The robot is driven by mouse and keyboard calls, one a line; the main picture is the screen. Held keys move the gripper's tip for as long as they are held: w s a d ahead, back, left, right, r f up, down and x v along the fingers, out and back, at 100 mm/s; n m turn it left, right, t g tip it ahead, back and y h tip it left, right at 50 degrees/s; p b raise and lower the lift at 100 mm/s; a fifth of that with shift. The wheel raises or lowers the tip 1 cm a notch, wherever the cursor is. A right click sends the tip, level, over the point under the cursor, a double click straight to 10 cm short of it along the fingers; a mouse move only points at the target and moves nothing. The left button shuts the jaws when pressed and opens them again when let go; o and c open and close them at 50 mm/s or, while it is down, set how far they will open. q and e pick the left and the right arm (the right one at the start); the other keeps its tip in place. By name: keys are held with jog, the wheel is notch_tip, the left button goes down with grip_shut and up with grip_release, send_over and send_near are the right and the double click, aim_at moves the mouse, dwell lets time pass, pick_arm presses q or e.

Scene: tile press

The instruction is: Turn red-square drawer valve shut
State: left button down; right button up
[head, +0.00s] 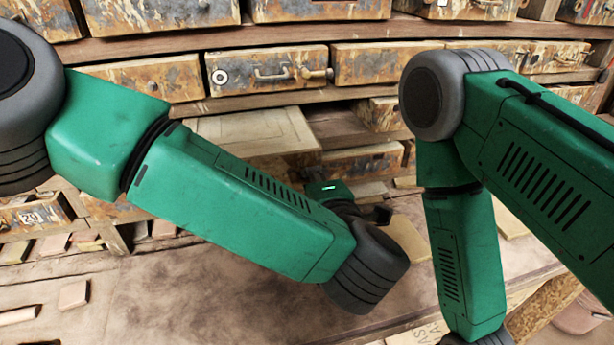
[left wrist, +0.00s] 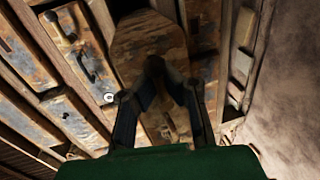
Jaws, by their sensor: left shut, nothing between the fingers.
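No red-square mark can be made out on any drawer. In the head view, a worn drawer (head: 240,72) at the upper middle bears a white ring mark, a bar handle (head: 272,75) and a knob-like valve (head: 318,73) at its right end. My left gripper (head: 376,214) shows small and dark beyond my left forearm, below and apart from that drawer. In the left wrist view my left fingers (left wrist: 156,68) meet and hold nothing. They lie in front of a worn wooden board (left wrist: 150,35). My right arm runs out at the bottom of the head view, and its gripper is hidden.
Several rusty drawers fill the shelf rows, including one at the upper right (head: 372,62). The brown bench top (head: 190,290) is mostly clear, with loose tiles (head: 73,294) at left.

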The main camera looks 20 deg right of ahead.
pick_arm(q)
jog(key=shift+s+d+f, duration=0.15)
jog(key=shift+s, duration=0.05)
jog(key=c, duration=1.6)
grip_release()
jog(key=shift+c, duration=0.2)
jog(key=shift+d, duration=0.2)
jog(key=shift+d, duration=0.1)
jog(key=s+r, duration=0.2)
jog(key=s, duration=0.9)
jog(key=shift+s+d+r, duration=0.15)
jog(key=shift+s, duration=0.2)
jog(key=shift+a, duration=0.25)
